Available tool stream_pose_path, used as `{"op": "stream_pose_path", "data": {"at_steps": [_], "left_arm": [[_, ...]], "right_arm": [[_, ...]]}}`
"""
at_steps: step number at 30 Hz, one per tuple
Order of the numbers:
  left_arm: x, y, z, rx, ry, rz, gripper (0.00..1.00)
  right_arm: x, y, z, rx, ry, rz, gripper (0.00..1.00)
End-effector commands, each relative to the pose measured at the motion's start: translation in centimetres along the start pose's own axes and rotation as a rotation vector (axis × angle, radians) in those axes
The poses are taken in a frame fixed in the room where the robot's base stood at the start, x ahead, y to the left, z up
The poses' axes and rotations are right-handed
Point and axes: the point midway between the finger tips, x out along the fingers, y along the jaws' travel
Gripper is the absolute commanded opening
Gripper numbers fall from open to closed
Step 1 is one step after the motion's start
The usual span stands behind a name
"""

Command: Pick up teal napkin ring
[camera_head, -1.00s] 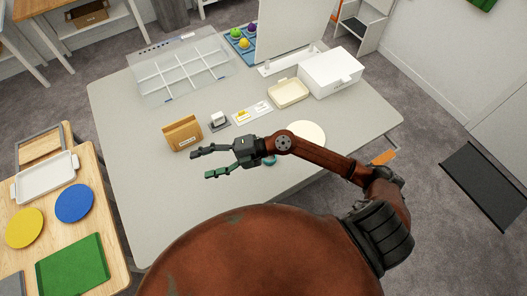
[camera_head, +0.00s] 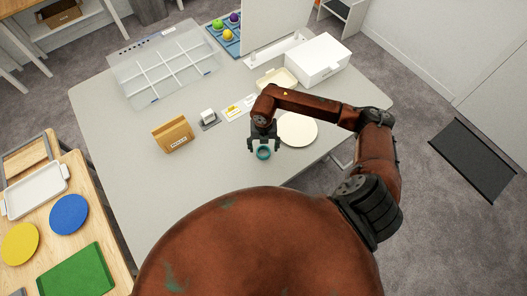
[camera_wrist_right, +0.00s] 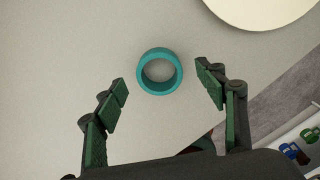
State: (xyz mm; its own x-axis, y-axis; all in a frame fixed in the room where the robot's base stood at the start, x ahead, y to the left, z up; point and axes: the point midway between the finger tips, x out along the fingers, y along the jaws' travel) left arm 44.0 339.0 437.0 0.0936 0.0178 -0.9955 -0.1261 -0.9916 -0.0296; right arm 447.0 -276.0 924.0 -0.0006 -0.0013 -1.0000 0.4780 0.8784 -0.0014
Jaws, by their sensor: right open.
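The teal napkin ring (camera_head: 263,153) lies on the grey table (camera_head: 215,190), near its front edge. My right gripper (camera_head: 264,146) is open and points down just above and behind the ring in the head view. In the right wrist view the ring (camera_wrist_right: 159,72) shows whole, its hole facing the camera, ahead of and between the two spread fingertips of my right gripper (camera_wrist_right: 163,82). No finger appears to touch it. My left gripper is not in view.
A cream round plate (camera_head: 299,130) lies right of the ring. A brown paper box (camera_head: 173,135), a small grey-white item (camera_head: 208,119), a cream tray (camera_head: 285,78), a white box (camera_head: 318,62) and a clear divided organizer (camera_head: 168,70) stand farther back. Table left of the ring is clear.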

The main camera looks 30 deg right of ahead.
Motion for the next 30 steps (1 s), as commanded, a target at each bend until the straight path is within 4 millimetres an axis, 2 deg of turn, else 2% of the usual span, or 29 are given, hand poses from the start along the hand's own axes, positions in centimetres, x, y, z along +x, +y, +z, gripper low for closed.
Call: {"op": "stream_pose_path", "data": {"at_steps": [6, 14, 30], "left_arm": [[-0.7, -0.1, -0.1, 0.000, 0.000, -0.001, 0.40], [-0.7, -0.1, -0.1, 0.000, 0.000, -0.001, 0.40], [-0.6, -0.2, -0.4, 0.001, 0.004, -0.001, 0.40]], "right_arm": [[2.6, 0.1, -0.1, 0.003, 0.002, -0.001, 0.65], [3.0, 0.0, -0.1, 0.002, 0.000, 0.001, 0.65], [2.9, 0.0, -0.1, 0.003, 0.001, 0.001, 0.29]]}}
